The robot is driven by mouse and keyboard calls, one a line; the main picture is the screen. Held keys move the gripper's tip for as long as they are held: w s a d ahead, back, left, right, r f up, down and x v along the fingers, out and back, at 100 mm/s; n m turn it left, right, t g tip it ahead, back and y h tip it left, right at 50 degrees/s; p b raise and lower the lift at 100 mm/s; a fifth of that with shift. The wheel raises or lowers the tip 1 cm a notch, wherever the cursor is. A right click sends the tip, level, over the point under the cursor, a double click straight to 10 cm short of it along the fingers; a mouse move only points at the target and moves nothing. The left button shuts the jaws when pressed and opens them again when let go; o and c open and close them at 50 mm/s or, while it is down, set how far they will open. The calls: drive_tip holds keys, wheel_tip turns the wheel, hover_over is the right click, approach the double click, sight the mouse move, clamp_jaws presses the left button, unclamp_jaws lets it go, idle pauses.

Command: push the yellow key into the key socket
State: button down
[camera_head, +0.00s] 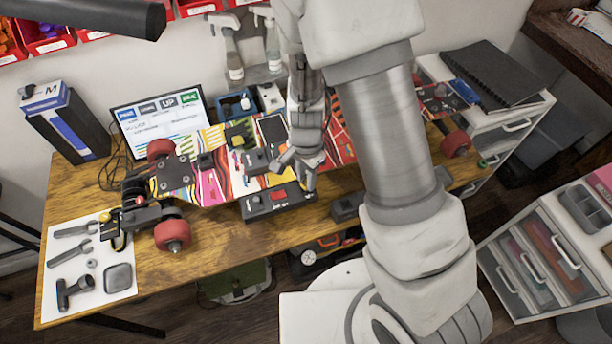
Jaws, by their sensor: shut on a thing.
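My gripper (295,170) is low over the front edge of the colourful skateboard deck (210,185), beside a dark grey box (256,161) and above a black box with a red switch (278,198). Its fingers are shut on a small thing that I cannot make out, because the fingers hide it. I cannot pick out the yellow key for certain. I cannot tell which of the dark boxes holds the key socket.
The wooden table (215,245) has bare room at its front left. A white mat with tools (88,255) lies at the left end. A monitor (160,120), a blue-and-black box (65,120) and spray bottles (232,55) stand behind. My arm covers the right part of the deck.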

drive_tip(key=shift+f+b, duration=0.3)
drive_tip(key=shift+f, duration=0.15)
idle(0.4)
drive_tip(key=shift+c, duration=1.5)
unclamp_jaws()
drive_tip(key=shift+r, duration=0.3)
drive_tip(key=shift+r+p, duration=1.25)
drive_tip(key=shift+p, duration=0.15)
drive_tip(key=shift+r, duration=0.1)
drive_tip(key=shift+r+p, duration=2.7)
drive_tip(key=shift+r, duration=0.25)
